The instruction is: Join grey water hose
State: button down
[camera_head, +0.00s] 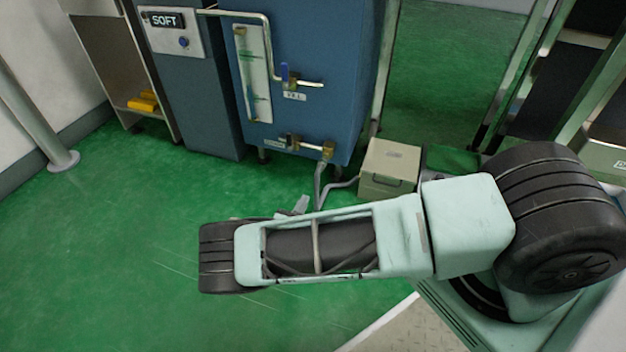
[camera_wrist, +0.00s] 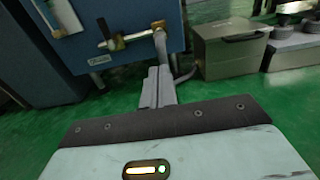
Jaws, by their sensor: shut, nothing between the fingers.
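A grey water hose (camera_head: 319,183) hangs from the brass valve (camera_head: 326,150) at the foot of the blue tank. A grey length also runs right toward a beige box in the head view. In the wrist view the hose (camera_wrist: 161,48) drops from the brass fitting to behind my fingertips, and a grey length (camera_wrist: 186,76) bends off to the right. Whether the two lengths meet is hidden there. My gripper (camera_wrist: 158,78) is shut and empty, pointing at the hose below the valve. In the head view only a small part of my gripper (camera_head: 296,206) shows above my arm.
The blue tank (camera_head: 310,70) carries a sight gauge and an upper valve with a blue handle (camera_head: 286,75). The beige box (camera_head: 388,168) stands right of the hose on the green floor. A grey post (camera_head: 40,115) stands at left. The floor at left is clear.

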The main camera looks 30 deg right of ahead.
dwell(0.3)
jog(key=b, duration=0.5)
send_near(321, 166)
jog(key=x, duration=0.5)
jog(key=shift+w+d+f, duration=0.1)
jog(key=shift+d+f, duration=0.05)
jog(key=shift+f, duration=0.2)
jog(key=shift+w+d+r, duration=0.2)
jog(key=shift+w+d, duration=0.3)
jog(key=shift+d, duration=0.1)
jog(key=x, duration=0.3)
jog(key=shift+b, duration=0.35)
jog(key=shift+w+d, duration=0.2)
jog(key=shift+d, duration=0.05)
